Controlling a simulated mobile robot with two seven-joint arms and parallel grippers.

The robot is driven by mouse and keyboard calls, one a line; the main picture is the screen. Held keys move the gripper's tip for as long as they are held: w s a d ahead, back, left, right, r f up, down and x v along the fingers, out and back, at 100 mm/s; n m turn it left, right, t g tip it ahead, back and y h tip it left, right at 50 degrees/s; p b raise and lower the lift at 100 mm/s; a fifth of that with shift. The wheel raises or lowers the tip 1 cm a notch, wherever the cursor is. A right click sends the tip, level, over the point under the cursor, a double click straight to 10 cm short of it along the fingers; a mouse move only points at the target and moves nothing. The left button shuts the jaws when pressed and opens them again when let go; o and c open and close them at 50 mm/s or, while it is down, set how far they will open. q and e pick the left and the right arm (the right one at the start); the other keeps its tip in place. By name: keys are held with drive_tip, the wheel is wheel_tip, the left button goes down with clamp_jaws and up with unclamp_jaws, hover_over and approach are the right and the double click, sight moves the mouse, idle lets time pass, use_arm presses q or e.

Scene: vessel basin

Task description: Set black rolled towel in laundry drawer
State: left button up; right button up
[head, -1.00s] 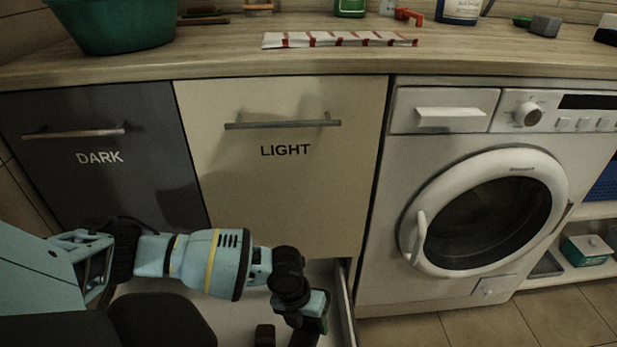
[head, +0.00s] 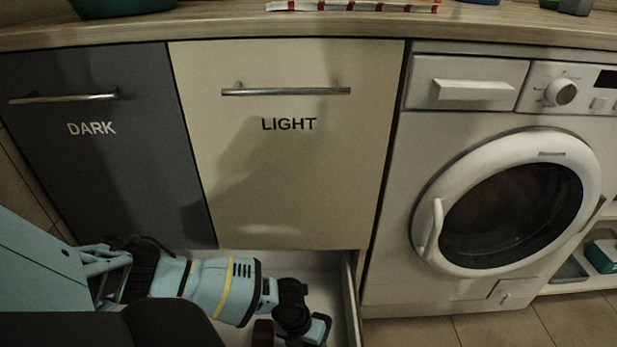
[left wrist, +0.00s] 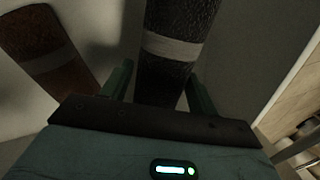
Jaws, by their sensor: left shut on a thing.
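The black rolled towel (left wrist: 180,50) has a grey band and shows in the left wrist view. My left gripper (left wrist: 160,88) is shut on it, with a green finger on each side. In the head view my left gripper (head: 312,332) is over the open white drawer (head: 350,300) at the bottom, below the LIGHT front. The towel is hidden or too dark to make out there. A brown rolled towel (left wrist: 45,50) with a pale band is left of the black one in the left wrist view; part of it (head: 263,332) shows in the head view. My right gripper is out of view.
The grey DARK front (head: 100,170) and cream LIGHT front (head: 290,190) are closed behind the open drawer. A white washing machine (head: 400,285) stands to the right, its round door shut. The wooden countertop (head: 220,25) runs above.

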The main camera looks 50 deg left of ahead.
use_arm(q)
drive_tip(key=shift+a+b+x, duration=0.2)
drive_tip(key=shift+b+x, duration=0.2)
drive_tip(key=shift+x, duration=0.55)
drive_tip(key=shift+a+b+x, duration=0.2)
drive_tip(key=shift+b+x, duration=0.15)
drive_tip(key=shift+x, duration=0.6)
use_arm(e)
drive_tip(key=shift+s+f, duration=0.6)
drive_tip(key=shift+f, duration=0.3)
use_arm(q)
drive_tip(key=shift+s+f, duration=0.15)
drive_tip(key=shift+s, duration=0.05)
drive_tip(key=shift+f, duration=0.15)
drive_tip(key=o, duration=1)
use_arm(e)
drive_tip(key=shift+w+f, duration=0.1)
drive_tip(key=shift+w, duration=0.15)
